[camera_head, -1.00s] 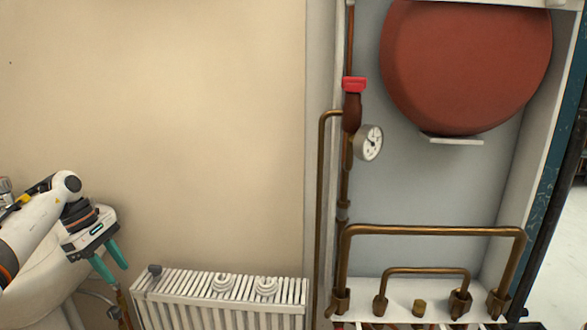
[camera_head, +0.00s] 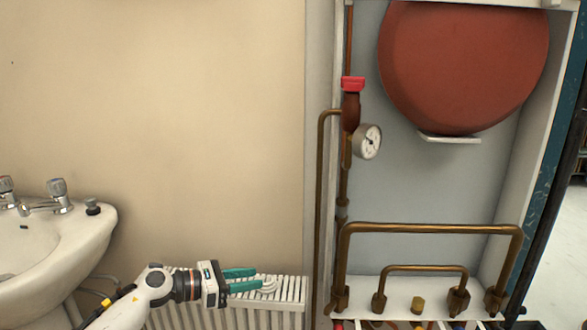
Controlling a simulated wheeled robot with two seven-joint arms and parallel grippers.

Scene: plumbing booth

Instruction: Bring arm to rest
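My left arm comes in from the bottom left. Its gripper (camera_head: 258,280) has green fingers that point right, in front of the top of the white radiator (camera_head: 225,317). The two fingers are apart, with a gap between them, and I see nothing held in the gap. A white coiled piece (camera_head: 269,285) on the radiator's top shows just beside the fingertips. I cannot tell whether the fingers touch it. The arm and gripper hide the left part of the radiator top. My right gripper is not in view.
A white sink (camera_head: 85,238) with taps (camera_head: 58,192) and a dark plug-like piece (camera_head: 93,207) stands at left. At right are copper pipes (camera_head: 430,229), a gauge (camera_head: 368,141), a red-handled valve (camera_head: 352,84) and a red tank (camera_head: 463,65). The beige wall above the radiator is clear.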

